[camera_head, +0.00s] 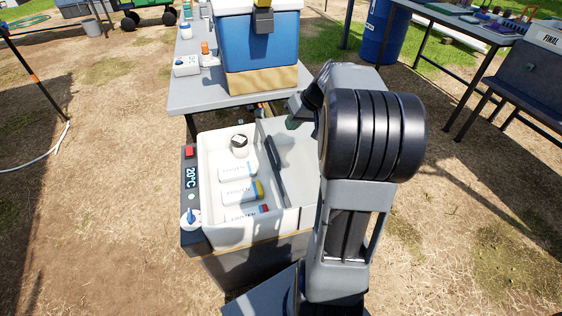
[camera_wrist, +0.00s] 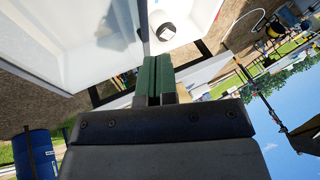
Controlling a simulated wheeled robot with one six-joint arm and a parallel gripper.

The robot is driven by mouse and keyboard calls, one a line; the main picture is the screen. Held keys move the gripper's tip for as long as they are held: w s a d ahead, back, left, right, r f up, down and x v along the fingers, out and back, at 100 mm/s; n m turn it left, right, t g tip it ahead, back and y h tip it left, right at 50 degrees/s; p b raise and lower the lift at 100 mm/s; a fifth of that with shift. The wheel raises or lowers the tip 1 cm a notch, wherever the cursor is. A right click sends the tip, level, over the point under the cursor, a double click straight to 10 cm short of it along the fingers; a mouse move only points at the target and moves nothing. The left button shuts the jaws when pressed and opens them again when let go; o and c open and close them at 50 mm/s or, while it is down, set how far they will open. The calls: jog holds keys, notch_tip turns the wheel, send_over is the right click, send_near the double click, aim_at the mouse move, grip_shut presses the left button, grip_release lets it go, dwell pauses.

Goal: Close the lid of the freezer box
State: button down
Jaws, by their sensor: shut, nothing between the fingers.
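The freezer box (camera_head: 216,236) stands open in the head view, its white interior exposed. Inside its left part lie several white packs marked FROZEN (camera_head: 240,190) and a white jar with a black top (camera_head: 239,141). A dark upright strip (camera_head: 274,158) runs between this part and a pale grey area at the right; I cannot tell whether that area is the lid. My gripper (camera_wrist: 154,80), with green fingers, is shut and empty. In the wrist view it is near the box's edge, by the jar (camera_wrist: 166,31). My arm hides the box's right side.
A grey table (camera_head: 188,95) behind the box carries a blue and white cooler (camera_head: 257,52) and small bottles. A blue barrel (camera_head: 384,30) and another table (camera_head: 462,30) stand at the back right. Open dirt ground lies left of the box.

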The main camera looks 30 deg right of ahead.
jog(key=w+d+f+t+b, duration=0.2)
jog(key=d+f+b, duration=0.2)
jog(key=d+f, duration=0.4)
jog(key=shift+y, duration=0.3)
jog(key=b+x, duration=0.3)
jog(key=x, duration=0.6)
jog(key=shift+a+f+b, duration=0.15)
jog(key=shift+f+b, duration=0.05)
jog(key=shift+b, duration=0.1)
jog(key=shift+w+a+r, duration=0.1)
jog(key=shift+a+r, duration=0.1)
jog(key=shift+a, duration=0.3)
jog(key=shift+w+a+r, duration=0.1)
jog(key=shift+a+r, duration=0.1)
jog(key=shift+a, duration=0.3)
jog(key=shift+w+a+r+b, duration=0.2)
jog(key=shift+a+b, duration=0.15)
jog(key=shift+a, duration=0.4)
jog(key=w+a, duration=0.3)
jog(key=a, duration=0.9)
jog(key=w+a, duration=0.3)
jog(key=a, duration=0.9)
jog(key=shift+w+a, duration=0.15)
jog(key=shift+a, duration=0.2)
jog(key=shift+a+b, duration=0.1)
jog(key=shift+b, duration=0.2)
